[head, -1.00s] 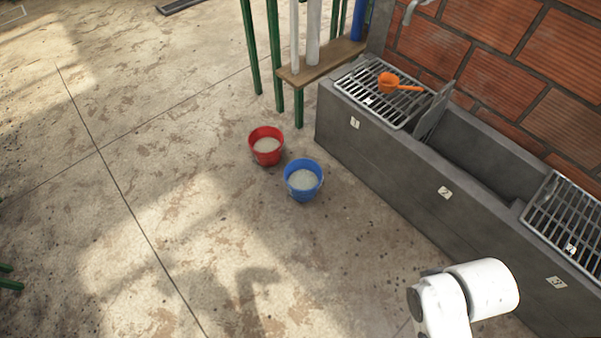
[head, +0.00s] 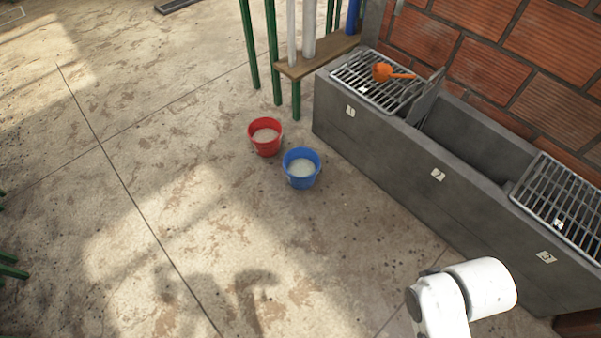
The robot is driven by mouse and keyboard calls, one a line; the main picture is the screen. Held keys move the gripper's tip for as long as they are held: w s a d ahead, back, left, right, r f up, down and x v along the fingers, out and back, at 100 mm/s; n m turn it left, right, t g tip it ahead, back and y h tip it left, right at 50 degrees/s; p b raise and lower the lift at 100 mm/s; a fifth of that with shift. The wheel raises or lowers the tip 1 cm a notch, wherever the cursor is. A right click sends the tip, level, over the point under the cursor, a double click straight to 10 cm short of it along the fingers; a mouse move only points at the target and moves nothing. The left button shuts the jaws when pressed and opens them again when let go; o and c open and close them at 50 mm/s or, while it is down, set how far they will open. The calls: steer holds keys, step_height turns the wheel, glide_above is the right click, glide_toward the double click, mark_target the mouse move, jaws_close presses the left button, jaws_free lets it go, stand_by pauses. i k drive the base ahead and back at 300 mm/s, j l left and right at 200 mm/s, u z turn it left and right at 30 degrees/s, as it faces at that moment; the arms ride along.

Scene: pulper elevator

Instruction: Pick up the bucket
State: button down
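A red bucket (head: 265,137) and a blue bucket (head: 301,168) stand upright on the concrete floor near the middle of the head view. The blue one is to the right of the red one and nearer to me. Both hold something pale. White parts of my arm show at the lower right, well apart from both buckets. My gripper is out of the picture, so its state is hidden.
A grey concrete trough (head: 437,174) with numbered sections and metal grates (head: 372,82) runs along the brick wall at right. An orange scoop (head: 383,72) lies on the far grate. A wooden shelf (head: 318,56) on green legs stands behind the buckets. Floor at left is open.

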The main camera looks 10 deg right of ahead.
mark_target(302, 164)
steer(key=i+u, duration=0.1)
steer(key=i, duration=0.65)
steer(key=i+l+u, duration=0.1)
steer(key=i, duration=0.65)
steer(key=i+l+u, duration=0.15)
steer(key=i, duration=0.65)
